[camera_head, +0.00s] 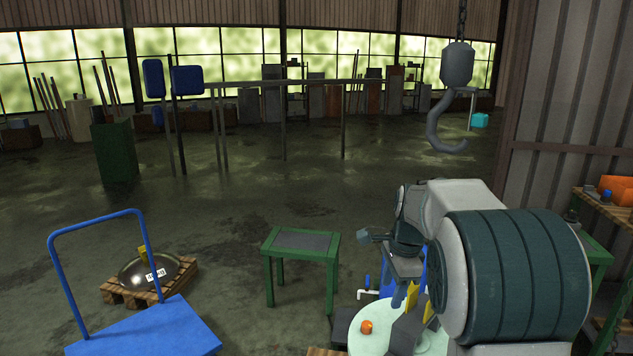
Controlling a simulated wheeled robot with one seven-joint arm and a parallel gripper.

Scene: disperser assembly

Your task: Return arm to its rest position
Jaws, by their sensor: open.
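My arm fills the lower right of the head view, its large dark-ribbed link close to the camera. My gripper (406,296) hangs at the arm's far end, partly hidden by the arm. It is open, and I see nothing held in it. Below it is a pale green round plate (375,340) with an orange part (367,327) on it. Yellow and dark grey parts also show there, partly covered by the arm. I cannot tell whether the gripper touches any of them.
A green table (301,242) stands left of the arm. A blue cart (150,330) and a pallet (190,268) bearing a metal dish (145,272) are at lower left. A crane hook (447,130) hangs above right. Shelving (605,210) stands at right. Open floor lies beyond.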

